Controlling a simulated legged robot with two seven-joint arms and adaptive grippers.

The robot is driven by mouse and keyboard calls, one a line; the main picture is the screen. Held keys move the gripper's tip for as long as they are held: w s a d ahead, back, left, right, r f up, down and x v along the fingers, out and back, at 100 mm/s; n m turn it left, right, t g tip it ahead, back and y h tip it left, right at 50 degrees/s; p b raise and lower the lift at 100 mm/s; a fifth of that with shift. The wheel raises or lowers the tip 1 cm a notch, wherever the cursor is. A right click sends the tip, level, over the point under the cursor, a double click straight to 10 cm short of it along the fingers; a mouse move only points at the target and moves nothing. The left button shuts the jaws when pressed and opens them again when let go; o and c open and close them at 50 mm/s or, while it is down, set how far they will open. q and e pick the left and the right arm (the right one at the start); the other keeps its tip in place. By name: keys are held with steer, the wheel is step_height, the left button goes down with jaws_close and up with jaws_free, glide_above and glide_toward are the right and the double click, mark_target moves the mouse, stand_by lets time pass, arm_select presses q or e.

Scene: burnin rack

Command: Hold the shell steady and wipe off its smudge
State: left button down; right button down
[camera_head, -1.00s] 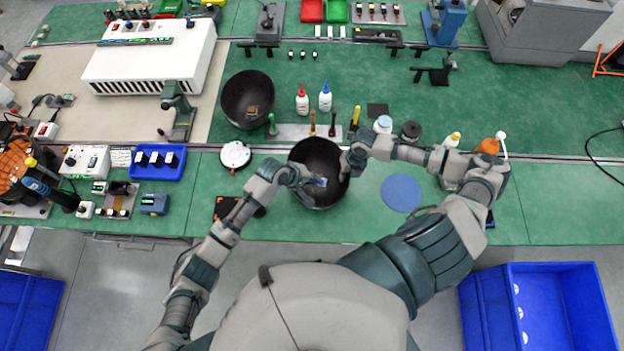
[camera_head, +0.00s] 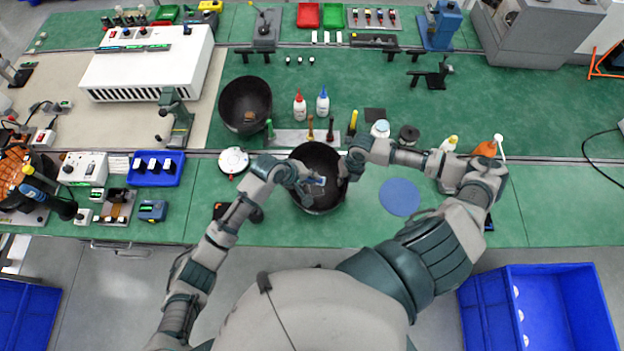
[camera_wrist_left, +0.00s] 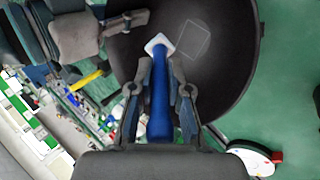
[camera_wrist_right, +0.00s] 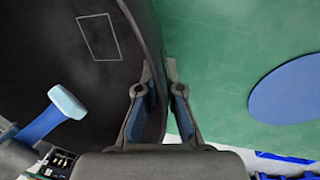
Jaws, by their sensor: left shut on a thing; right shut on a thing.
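The shell is a black bowl (camera_head: 318,158) on the green bench in front of me. A thin pale square outline (camera_wrist_left: 193,40) shows on its inside wall; the right wrist view shows it too (camera_wrist_right: 98,37). No clear smudge stands out. My left gripper (camera_head: 308,181) is shut on the blue handle of a wiper (camera_wrist_left: 160,105). The wiper's white head (camera_wrist_left: 160,44) is inside the bowl, beside the outline; I cannot tell whether it touches the wall. My right gripper (camera_wrist_right: 157,78) is shut on the bowl's right rim, one finger on each side.
A second black bowl (camera_head: 245,104) stands farther back on the left. Glue bottles (camera_head: 300,105) and a tool rack (camera_head: 290,138) are behind the shell. A round white device (camera_head: 233,160) is to its left and a flat blue disc (camera_head: 400,197) to its right.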

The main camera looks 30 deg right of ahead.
steer(key=c, duration=1.2)
jaws_free()
steer(key=shift+f, duration=0.1)
steer(key=shift+c, duration=0.2)
step_height(320, 180, up, 12)
steer(key=d, duration=0.2)
steer(key=shift+s+f, duration=0.15)
steer(key=shift+s, duration=0.15)
